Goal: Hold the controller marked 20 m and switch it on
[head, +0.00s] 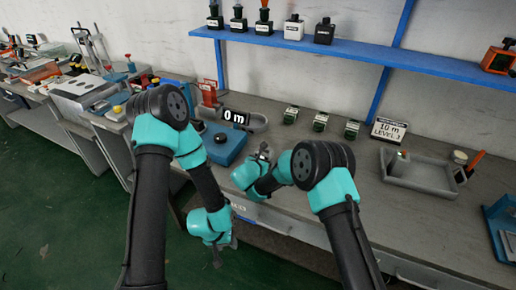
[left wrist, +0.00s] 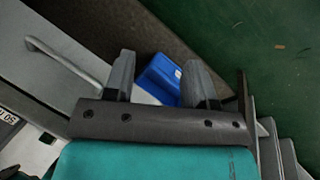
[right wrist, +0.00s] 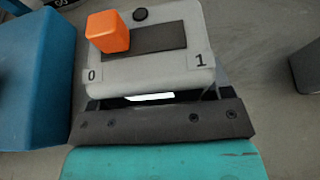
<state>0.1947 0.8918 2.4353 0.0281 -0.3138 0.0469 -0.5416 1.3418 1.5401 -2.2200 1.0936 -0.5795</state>
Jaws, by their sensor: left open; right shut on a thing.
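The controller (right wrist: 150,45) is a pale grey box in the right wrist view, with an orange switch block (right wrist: 108,32) at the end marked 0, a dark slot and a 1 at the other end. My right gripper (right wrist: 150,97) is shut on its near edge; in the head view this gripper (head: 263,152) is low over the bench and mostly hides the controller. No 20 m mark on it is readable. My left gripper (head: 217,258) hangs in front of the bench, over the floor. In the left wrist view it (left wrist: 160,80) is open and empty, away from the controller.
A blue box (head: 224,150) stands left of the right gripper. Several small dark-green boxes (head: 320,122), a "10 m LEVEL 3" sign (head: 388,130) and a grey tray (head: 420,177) lie rightward. A blue shelf (head: 340,52) hangs above.

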